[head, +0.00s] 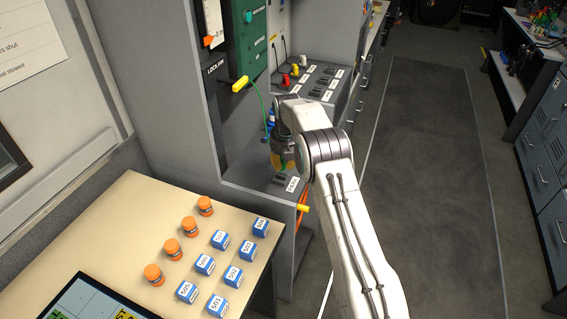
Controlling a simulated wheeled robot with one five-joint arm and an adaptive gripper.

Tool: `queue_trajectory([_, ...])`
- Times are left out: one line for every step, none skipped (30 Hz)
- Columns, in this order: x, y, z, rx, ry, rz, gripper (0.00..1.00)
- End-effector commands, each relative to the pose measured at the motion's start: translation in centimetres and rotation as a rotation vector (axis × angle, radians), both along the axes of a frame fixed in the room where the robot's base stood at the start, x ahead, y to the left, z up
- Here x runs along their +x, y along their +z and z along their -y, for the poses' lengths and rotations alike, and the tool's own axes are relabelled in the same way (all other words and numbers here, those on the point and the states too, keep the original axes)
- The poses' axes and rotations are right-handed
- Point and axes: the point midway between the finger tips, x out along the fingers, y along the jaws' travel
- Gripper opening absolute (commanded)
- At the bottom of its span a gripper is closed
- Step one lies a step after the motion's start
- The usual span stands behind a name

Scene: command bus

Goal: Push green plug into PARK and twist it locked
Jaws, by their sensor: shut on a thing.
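My gripper (282,166) points down over the low grey ledge, with my white arm reaching in from the lower right. It is shut on the green plug (284,169), of which only a small green part shows below the gripper. The PARK label (292,185) is on the ledge just below and right of the plug. My gripper and wrist hide the PARK socket, so I cannot tell whether the plug is in it or above it, or how it is turned. A thin green cord (261,102) hangs from the panel down toward the gripper.
A yellow handle (240,84) sticks out of the cabinet near the LOCK PIN label. A grey socket box (318,88) with red and yellow plugs stands behind my wrist. A beige table (135,215) with orange jars and blue labelled blocks is at front left. The aisle at right is clear.

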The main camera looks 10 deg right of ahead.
Motion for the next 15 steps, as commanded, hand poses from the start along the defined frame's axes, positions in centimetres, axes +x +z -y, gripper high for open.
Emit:
queue_trajectory([0.0, -0.4, 0.0, 0.000, 0.000, 0.000, 0.00])
queue_trajectory([0.0, -0.6, 0.0, 0.000, 0.000, 0.000, 0.00])
queue_trajectory([0.0, -0.8, 0.0, 0.000, 0.000, 0.000, 0.00])
queue_trajectory([0.0, -0.9, 0.0, 0.000, 0.000, 0.000, 0.00])
queue_trajectory([0.0, -1.0, 0.0, 0.000, 0.000, 0.000, 0.00])
queue_trajectory([0.0, -1.2, 0.0, 0.000, 0.000, 0.000, 0.00])
queue_trajectory([0.0, -1.3, 0.0, 0.000, 0.000, 0.000, 0.00])
queue_trajectory([0.0, -1.4, 0.0, 0.000, 0.000, 0.000, 0.00])
queue_trajectory([0.0, -1.6, 0.0, 0.000, 0.000, 0.000, 0.00])
queue_trajectory([0.0, -1.7, 0.0, 0.000, 0.000, 0.000, 0.00])
queue_trajectory([0.0, -1.9, 0.0, 0.000, 0.000, 0.000, 0.00])
queue_trajectory([0.0, -2.0, 0.0, 0.000, 0.000, 0.000, 0.00])
queue_trajectory([0.0, -2.1, 0.0, 0.000, 0.000, 0.000, 0.00])
queue_trajectory([0.0, -2.2, 0.0, 0.000, 0.000, 0.000, 0.00])
queue_trajectory([0.0, -2.4, 0.0, 0.001, 0.000, -0.001, 0.00])
